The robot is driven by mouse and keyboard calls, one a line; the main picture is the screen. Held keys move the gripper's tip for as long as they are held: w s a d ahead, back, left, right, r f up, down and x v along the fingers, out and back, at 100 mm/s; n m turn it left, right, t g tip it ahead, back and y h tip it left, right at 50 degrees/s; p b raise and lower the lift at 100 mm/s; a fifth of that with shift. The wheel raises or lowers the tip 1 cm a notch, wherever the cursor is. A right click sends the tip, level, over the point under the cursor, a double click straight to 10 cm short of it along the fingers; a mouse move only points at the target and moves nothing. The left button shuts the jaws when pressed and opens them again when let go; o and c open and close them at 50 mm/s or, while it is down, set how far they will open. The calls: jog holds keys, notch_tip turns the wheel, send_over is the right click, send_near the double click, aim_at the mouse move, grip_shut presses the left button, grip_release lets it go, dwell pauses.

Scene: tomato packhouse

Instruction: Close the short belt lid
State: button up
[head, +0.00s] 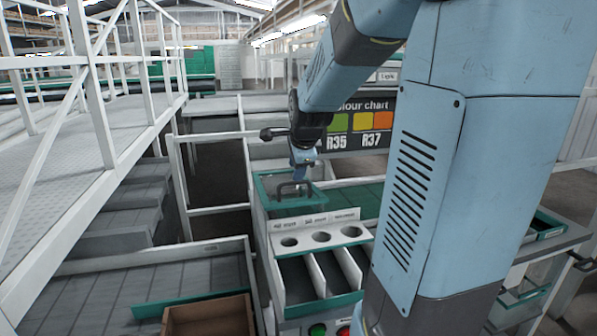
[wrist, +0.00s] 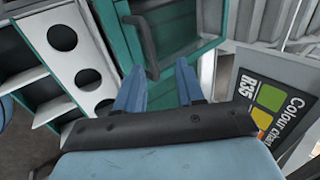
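A teal-framed lid (head: 262,190) with a grey inner face lies near the middle of the head view, behind a white panel with round holes. A dark bar handle (head: 293,187) stands on it. In the wrist view the teal frame (wrist: 113,38) fills the top middle and the handle (wrist: 147,48) runs down towards my fingers. My gripper (head: 302,166) is just above and behind the handle in the head view. In the wrist view its two blue fingers (wrist: 159,87) are spread with nothing between them. I cannot tell how far the lid is open.
The white panel (head: 350,233) with round holes and sloping chutes stands in front of the lid. A colour chart sign (head: 362,123) stands behind, to the right. A white railing (head: 212,135) is left of the lid; a brown box (head: 208,318) sits front left.

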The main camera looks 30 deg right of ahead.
jog(key=v, duration=1.1)
jog(key=shift+s+r, duration=0.2)
jog(key=shift+s, duration=0.05)
jog(key=shift+w, duration=0.25)
jog(key=c, duration=0.3)
jog(key=w+g, duration=0.1)
jog(key=w, duration=0.1)
jog(key=w+g, duration=0.1)
jog(key=w+r+g, duration=0.1)
jog(key=w+g, duration=0.1)
jog(key=shift+w+d+r+y, duration=0.1)
jog(key=shift+w+d+y, duration=0.15)
jog(key=shift+w+y, duration=0.15)
grip_shut()
jog(key=shift+g, duration=0.7)
jog(key=f, duration=0.4)
jog(key=w+f, duration=0.1)
jog(key=f, duration=0.4)
jog(key=w+f, duration=0.1)
jog(key=f, duration=0.3)
jog(key=shift+w+d+f, duration=0.25)
